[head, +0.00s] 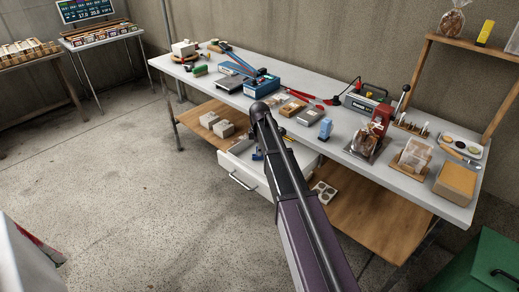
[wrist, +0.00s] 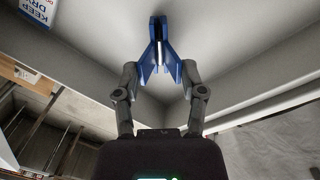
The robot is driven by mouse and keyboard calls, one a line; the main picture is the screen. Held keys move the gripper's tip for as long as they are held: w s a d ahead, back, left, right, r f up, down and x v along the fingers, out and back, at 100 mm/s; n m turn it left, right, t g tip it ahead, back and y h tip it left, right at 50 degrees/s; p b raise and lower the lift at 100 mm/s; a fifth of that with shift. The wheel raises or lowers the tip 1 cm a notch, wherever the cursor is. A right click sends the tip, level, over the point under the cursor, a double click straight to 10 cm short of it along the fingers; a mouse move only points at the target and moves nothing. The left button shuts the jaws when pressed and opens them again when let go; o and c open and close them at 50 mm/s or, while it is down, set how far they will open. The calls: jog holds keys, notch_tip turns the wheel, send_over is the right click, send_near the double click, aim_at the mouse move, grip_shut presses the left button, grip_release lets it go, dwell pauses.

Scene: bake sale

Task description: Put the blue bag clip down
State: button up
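The blue bag clip (wrist: 158,48) is between the two fingertips of my gripper (wrist: 160,70) in the wrist view. Its flared ends touch both fingers, and the gripper is shut on it. The clip is inside the open white drawer (wrist: 235,75), over its pale floor. Whether it touches the floor is hard to tell. In the head view my arm reaches down to the drawer (head: 244,180) under the table and hides most of the gripper; a bit of blue shows beside the arm.
A white packet marked "KEEP DRY" (wrist: 38,10) lies in the drawer to the left. The drawer walls stand close around my gripper. Above is the crowded grey table (head: 430,196). A wooden shelf (head: 350,215) lies below. The floor in front is clear.

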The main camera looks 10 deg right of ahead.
jog(key=shift+f+b, duration=0.55)
jog(key=shift+f, duration=0.05)
jog(key=o, duration=0.5)
jog(key=shift+o, duration=0.2)
jog(key=shift+r, duration=0.15)
notch_tip(320, 180, up, 13)
jog(key=s+p, duration=0.1)
jog(key=p, duration=1.2)
jog(key=shift+a, duration=0.15)
jog(key=shift+s, duration=0.1)
jog(key=shift+s, duration=0.1)
